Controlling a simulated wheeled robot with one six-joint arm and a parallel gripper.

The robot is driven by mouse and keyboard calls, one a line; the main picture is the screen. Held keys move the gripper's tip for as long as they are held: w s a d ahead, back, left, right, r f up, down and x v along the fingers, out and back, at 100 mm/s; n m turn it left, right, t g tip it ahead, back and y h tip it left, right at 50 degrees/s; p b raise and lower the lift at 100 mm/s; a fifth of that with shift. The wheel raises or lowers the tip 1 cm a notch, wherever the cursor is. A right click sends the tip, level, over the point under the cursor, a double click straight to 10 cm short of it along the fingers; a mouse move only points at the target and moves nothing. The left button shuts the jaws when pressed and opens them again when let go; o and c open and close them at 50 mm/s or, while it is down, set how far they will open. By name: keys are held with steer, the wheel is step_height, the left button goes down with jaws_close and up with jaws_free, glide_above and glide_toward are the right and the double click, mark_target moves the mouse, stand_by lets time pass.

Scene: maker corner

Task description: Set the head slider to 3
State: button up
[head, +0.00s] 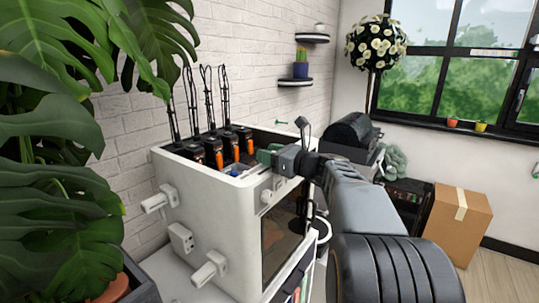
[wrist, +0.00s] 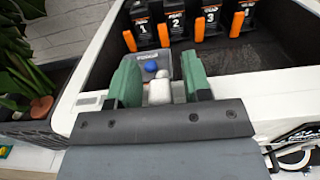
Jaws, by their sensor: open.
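Several black tool heads with orange levers stand in a row in the white machine (head: 205,215). In the wrist view, heads 1 (wrist: 143,30), 2 (wrist: 176,20), 3 (wrist: 211,16) and 4 (wrist: 242,16) run left to right. A grey block (wrist: 152,57) with a blue ball (wrist: 151,66) and a white piece (wrist: 160,91) lies below heads 1 and 2; I cannot tell whether it is the head slider. My gripper (wrist: 162,72) is open, its green fingers on either side of the white piece. My gripper (head: 267,154) is over the machine's right rim in the head view.
The machine has white protruding parts (head: 160,198) on its left side and a dark front window (head: 284,230). A leafy plant (head: 60,170) fills the left. A black machine (head: 352,135) and a cardboard box (head: 458,225) stand at right. The machine's dark interior is open above.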

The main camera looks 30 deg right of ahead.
steer(key=b+v, duration=0.2)
steer(key=v, duration=1.2)
stand_by(0.4)
